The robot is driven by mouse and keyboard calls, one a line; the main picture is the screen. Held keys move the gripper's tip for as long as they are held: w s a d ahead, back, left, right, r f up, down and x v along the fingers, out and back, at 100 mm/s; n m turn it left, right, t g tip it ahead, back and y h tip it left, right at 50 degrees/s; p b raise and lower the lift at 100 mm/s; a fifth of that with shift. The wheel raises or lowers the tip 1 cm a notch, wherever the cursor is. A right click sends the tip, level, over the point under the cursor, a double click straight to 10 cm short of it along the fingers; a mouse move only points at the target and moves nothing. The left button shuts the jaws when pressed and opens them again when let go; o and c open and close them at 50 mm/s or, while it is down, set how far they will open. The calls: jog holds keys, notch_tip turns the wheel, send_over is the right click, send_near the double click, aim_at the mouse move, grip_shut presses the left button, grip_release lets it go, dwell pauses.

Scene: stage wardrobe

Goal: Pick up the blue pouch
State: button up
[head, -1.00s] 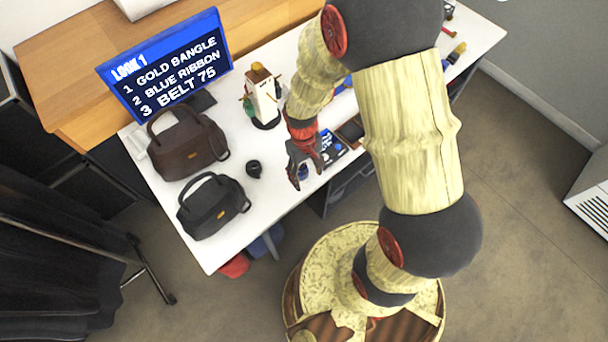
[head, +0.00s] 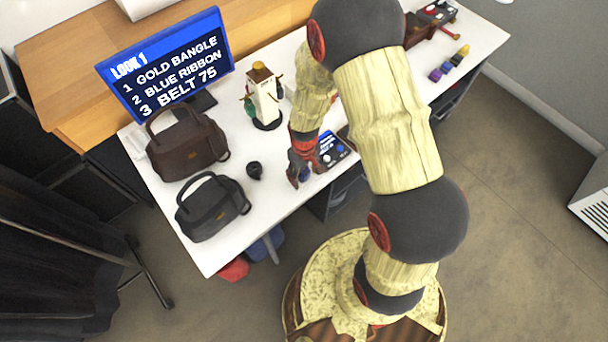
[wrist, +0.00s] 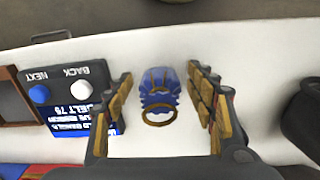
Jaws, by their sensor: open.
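The blue pouch (wrist: 158,82) is small and ruffled, with a gold ring at its lower end in the wrist view. It rests on the white table near the front edge. In the head view only a bit of its blue (head: 305,174) shows beside the fingers. My gripper (wrist: 160,76) is open, with one finger on each side of the pouch. White table shows in the gaps between pouch and fingers, so it is not gripped. In the head view my gripper (head: 298,172) points down at the table's front edge.
A control box (wrist: 70,85) with blue and white buttons lies just left of the fingers in the wrist view. A dark rounded object (wrist: 303,118) is at right. Two handbags, brown (head: 186,145) and black (head: 212,207), stand on the table's left part.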

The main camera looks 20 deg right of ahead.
aim_at(304, 169)
jog(key=c, duration=0.3)
jog(key=c, duration=0.8)
jog(key=shift+c, duration=0.3)
jog(key=shift+w+r, duration=0.1)
jog(key=shift+r, duration=0.45)
notch_tip(304, 169, up, 2)
jog(key=shift+r+p, duration=0.2)
jog(key=shift+p, duration=0.55)
jog(key=s+r+p, duration=0.3)
jog(key=s+r, duration=0.6)
jog(key=s, duration=0.5)
jog(key=shift+d+r+p, duration=0.25)
jog(key=shift+d+p, duration=0.05)
jog(key=shift+d, duration=0.05)
